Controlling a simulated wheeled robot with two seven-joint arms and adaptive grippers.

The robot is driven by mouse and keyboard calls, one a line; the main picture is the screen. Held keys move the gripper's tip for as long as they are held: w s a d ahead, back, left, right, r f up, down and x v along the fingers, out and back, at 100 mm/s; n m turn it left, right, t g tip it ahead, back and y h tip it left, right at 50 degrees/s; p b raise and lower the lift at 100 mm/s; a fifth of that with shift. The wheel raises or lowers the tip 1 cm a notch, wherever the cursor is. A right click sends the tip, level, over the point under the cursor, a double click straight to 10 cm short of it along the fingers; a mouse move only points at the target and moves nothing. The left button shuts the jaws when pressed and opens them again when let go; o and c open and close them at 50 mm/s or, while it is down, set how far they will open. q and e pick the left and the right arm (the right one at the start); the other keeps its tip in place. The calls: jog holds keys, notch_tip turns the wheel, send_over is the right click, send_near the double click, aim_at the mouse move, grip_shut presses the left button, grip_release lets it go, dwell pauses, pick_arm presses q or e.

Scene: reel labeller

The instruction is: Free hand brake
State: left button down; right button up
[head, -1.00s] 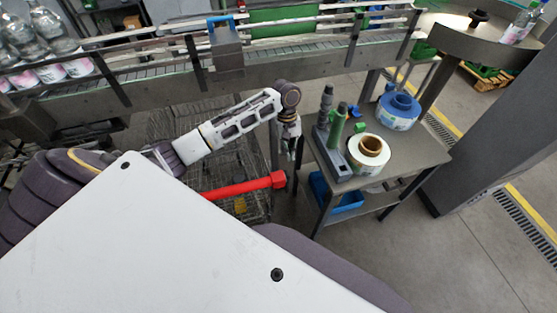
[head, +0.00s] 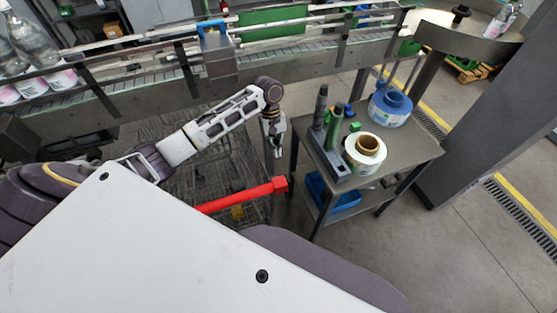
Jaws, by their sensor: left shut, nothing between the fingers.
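A red bar (head: 240,196) with a square red end shows below my left forearm, in front of a wire cart (head: 205,180). I cannot tell whether the bar is the hand brake or the cart's handle. My left gripper (head: 277,152) points down, shut and empty, just left of the small table and above the red end, apart from it. My right gripper is not in view.
The small table (head: 415,150) holds a white label reel (head: 365,153), a blue reel (head: 390,108) and a stand with dark and green posts (head: 334,125). A blue bin (head: 345,195) sits on its lower shelf. A conveyor (head: 265,70) runs behind. Floor at right is clear.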

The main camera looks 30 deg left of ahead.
pick_arm(q)
jog(key=s+d+f+p, duration=0.2)
jog(key=s+d+f, duration=0.2)
jog(key=f, duration=0.5)
jog(key=shift+s+d, duration=0.2)
jog(key=shift+d, duration=0.25)
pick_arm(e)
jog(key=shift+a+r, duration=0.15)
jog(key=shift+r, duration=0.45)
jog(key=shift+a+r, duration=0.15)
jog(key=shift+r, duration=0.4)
pick_arm(q)
jog(key=shift+f, duration=0.1)
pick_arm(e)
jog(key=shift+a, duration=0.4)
pick_arm(q)
jog(key=shift+w+f, duration=0.1)
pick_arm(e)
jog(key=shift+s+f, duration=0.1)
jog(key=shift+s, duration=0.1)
